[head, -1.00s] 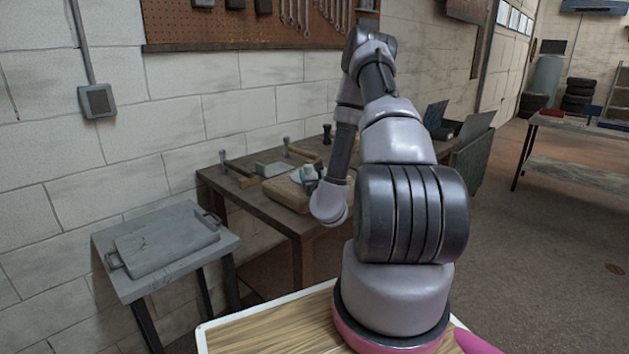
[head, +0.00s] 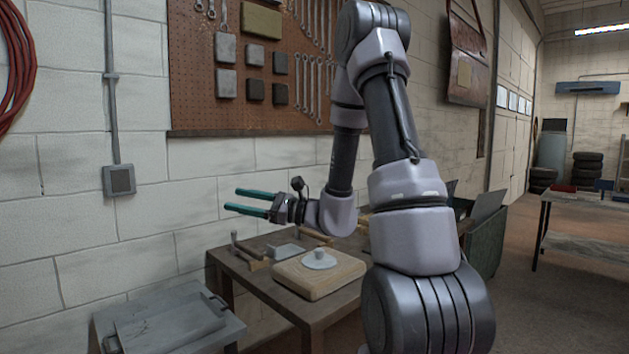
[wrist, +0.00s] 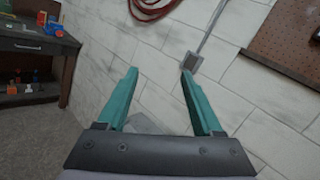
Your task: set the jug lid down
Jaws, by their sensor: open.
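The jug lid (head: 320,261), a pale disc with a small knob, lies knob up on a thick wooden board (head: 318,279) on the workbench. My gripper (head: 249,202) is open and empty, with its teal fingers pointing left. It is above the bench, up and to the left of the lid, and clear of it. In the wrist view my open gripper (wrist: 158,76) faces the wall, and the lid does not show there.
Hammers and a small grey tray (head: 288,249) lie on the bench (head: 262,284) behind the board. A grey side table (head: 168,318) carries a flat tray at the lower left. The pegboard (head: 200,108) hangs on the wall behind. The air left of my gripper is clear.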

